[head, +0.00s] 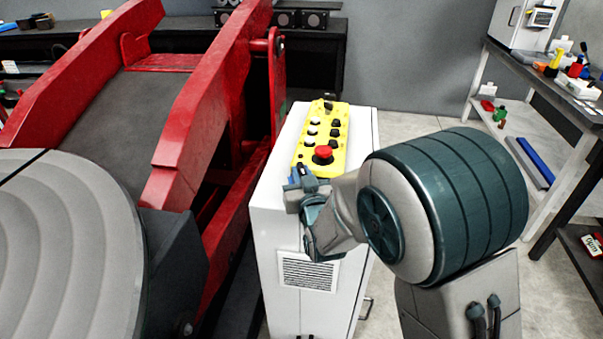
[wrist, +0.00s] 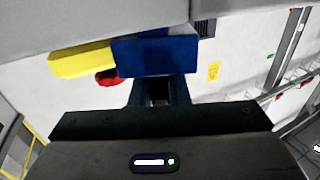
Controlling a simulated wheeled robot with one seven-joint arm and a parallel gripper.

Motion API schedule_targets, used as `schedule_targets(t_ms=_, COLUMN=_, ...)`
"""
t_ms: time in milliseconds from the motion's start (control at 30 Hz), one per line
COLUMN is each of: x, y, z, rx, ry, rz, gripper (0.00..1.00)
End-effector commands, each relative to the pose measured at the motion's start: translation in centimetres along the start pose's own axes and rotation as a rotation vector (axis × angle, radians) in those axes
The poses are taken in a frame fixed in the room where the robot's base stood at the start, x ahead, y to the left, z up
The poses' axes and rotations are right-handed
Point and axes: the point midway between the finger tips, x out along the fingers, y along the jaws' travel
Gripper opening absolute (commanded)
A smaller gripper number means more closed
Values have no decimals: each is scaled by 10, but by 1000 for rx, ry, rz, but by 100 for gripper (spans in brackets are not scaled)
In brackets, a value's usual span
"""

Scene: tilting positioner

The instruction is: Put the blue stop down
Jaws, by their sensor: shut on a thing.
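The blue stop (wrist: 155,57) is a blue block at the tips of my gripper (wrist: 160,90) in the wrist view. My gripper is shut on it. In the head view my gripper (head: 303,183) is by the front of the white cabinet's top, close to the yellow control box. Only a small bit of blue shows there, and my gripper and wrist hide most of the stop. I cannot tell whether the stop touches the cabinet top.
The yellow control box (head: 322,140) with a red button (head: 323,152) lies on the white cabinet (head: 286,225). The red positioner frame (head: 215,80) and round grey table (head: 60,250) stand left. A workbench (head: 560,90) stands right, with open floor before it.

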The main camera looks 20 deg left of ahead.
Motion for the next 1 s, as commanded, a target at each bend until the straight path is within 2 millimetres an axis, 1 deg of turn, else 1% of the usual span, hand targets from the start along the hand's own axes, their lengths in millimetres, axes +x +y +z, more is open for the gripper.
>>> schedule_targets(t_ms=133, x=0, y=0, z=-2, rx=1, ry=5, rz=0, gripper=0)
schedule_targets(t_ms=300, x=0, y=0, z=2, rx=1, ry=5, rz=0, gripper=0)
schedule_targets(t_ms=333, x=0, y=0, z=2, rx=0, ry=0, rz=-1, gripper=24)
schedule_targets(t_ms=367, x=0, y=0, z=2, rx=0, ry=0, rz=-1, gripper=32)
schedule_targets(t_ms=400, x=0, y=0, z=2, rx=0, ry=0, rz=-1, gripper=37)
schedule_targets(t_ms=667, x=0, y=0, z=2, rx=0, ry=0, rz=-1, gripper=37)
schedule_targets(t_ms=800, x=-1, y=0, z=-3, rx=0, ry=0, rz=-1, gripper=37)
schedule_targets(t_ms=867, x=-9, y=0, z=0, rx=1, ry=0, rz=-1, gripper=37)
schedule_targets(t_ms=1000, x=-36, y=0, z=1, rx=2, ry=0, rz=-1, gripper=37)
